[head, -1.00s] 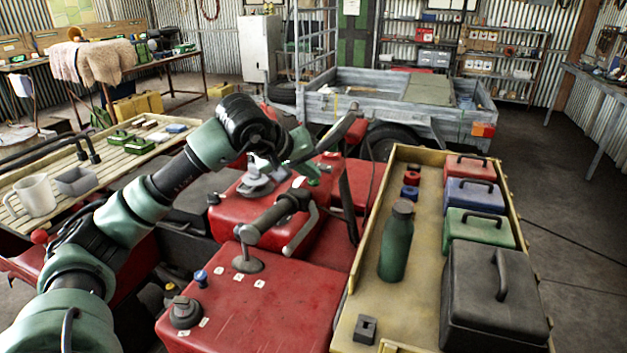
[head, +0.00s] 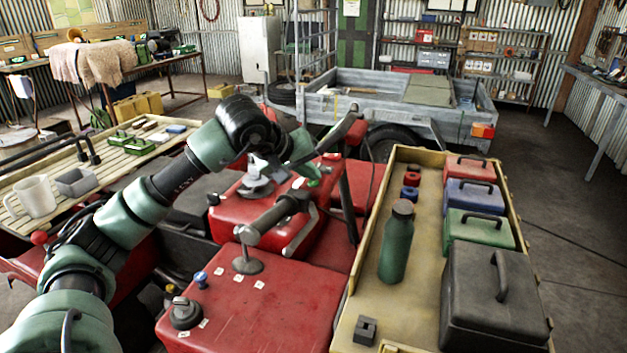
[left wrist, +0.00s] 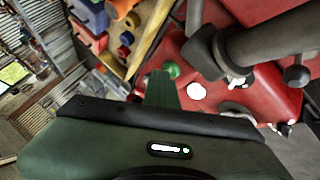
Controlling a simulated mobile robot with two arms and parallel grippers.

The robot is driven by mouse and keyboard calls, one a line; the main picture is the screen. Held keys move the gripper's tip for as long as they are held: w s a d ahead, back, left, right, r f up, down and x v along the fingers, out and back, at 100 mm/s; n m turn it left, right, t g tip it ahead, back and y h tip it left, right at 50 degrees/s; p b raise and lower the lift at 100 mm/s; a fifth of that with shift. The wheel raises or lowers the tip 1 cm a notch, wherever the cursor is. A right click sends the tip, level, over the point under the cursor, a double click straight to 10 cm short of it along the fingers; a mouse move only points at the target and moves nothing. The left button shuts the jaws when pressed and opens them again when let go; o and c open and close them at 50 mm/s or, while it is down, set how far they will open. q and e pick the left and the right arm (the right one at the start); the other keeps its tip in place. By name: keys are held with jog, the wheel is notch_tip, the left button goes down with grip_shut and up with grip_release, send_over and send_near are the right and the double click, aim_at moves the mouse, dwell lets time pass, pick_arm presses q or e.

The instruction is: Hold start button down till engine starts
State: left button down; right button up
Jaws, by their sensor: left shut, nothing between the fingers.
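The red quad (head: 270,315) fills the middle of the head view, with a dark handlebar grip (head: 272,222) across it. A small round green button (left wrist: 172,70) shows in the left wrist view, beside the handlebar (left wrist: 270,42); I cannot read a label on it. My left gripper (head: 311,173) is shut and empty, above the red bodywork by the handlebar. In the left wrist view its green fingers (left wrist: 161,88) point at the green button, with the tips right by it. I cannot tell whether they touch or press it. My right gripper is not in view.
A blue knob (head: 201,279) and a black knob (head: 185,313) sit on the quad's front panel. At right, a yellow tray (head: 350,322) holds a green bottle (head: 397,245) and several toolboxes. A slatted rack (head: 105,168) is at left. A trailer (head: 355,108) stands behind.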

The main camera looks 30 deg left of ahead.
aim_at(310, 184)
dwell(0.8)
pick_arm(q)
jog(key=shift+r+p, duration=0.75)
jog(key=shift+r, duration=0.1)
jog(key=shift+r, duration=0.1)
notch_tip(310, 184, up, 5)
jog(key=p, duration=0.4)
